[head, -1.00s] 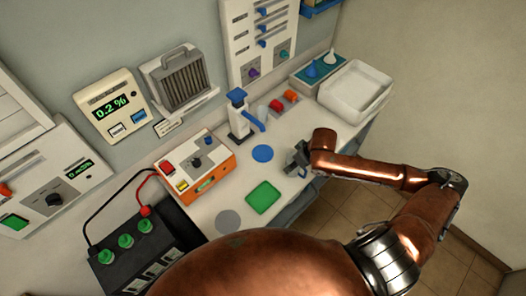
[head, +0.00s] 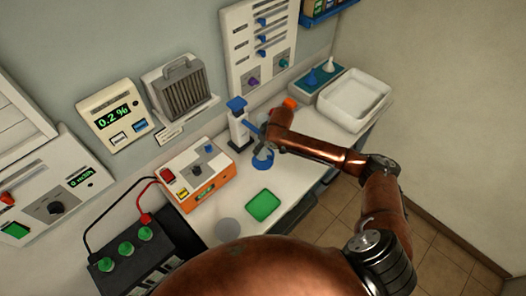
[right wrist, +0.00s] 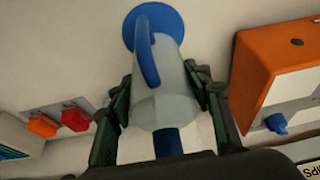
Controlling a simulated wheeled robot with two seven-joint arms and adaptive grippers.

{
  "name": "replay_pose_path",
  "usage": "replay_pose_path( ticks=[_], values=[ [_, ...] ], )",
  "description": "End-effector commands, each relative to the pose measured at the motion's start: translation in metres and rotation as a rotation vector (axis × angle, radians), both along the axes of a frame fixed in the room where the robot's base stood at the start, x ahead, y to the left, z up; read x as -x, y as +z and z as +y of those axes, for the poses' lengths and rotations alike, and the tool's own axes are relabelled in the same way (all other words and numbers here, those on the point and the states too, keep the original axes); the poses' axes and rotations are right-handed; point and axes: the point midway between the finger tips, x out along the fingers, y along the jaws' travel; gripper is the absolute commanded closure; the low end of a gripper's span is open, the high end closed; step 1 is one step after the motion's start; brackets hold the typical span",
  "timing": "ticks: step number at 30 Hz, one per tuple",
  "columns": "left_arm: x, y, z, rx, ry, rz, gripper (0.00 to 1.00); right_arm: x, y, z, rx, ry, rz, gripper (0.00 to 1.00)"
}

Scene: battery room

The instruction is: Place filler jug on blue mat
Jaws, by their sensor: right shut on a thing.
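The filler jug (right wrist: 165,95) is pale grey and translucent, with a blue handle, in the right wrist view. My right gripper (right wrist: 160,108) is shut on it, a dark finger on each side. In the head view this gripper (head: 264,138) is above the bench beside the blue pump, and its fingers largely hide the jug. The round blue mat (head: 262,165) lies below and is partly covered. In the wrist view the mat (right wrist: 172,20) shows just past the jug's far end, overlapped by the handle. I cannot tell whether they touch. My left gripper is out of view.
A blue-topped pump (head: 238,122) stands close by the right gripper. An orange-white charger box (head: 197,172) is to the left, a green mat (head: 263,205) and grey disc (head: 227,230) nearer. A white tray (head: 354,98) and an orange item (head: 289,102) are farther back.

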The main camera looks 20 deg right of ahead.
Motion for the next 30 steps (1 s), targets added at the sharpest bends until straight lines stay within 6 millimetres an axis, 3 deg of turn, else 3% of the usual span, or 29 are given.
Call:
replay_pose_path(
  ticks=[9,30],
  values=[
    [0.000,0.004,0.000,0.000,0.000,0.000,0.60,0.000,-0.033,0.000,0.000,0.000,0.000,0.79],
    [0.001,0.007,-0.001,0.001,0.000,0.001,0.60,0.002,-0.048,-0.001,0.001,-0.001,0.004,0.79]
  ],
)
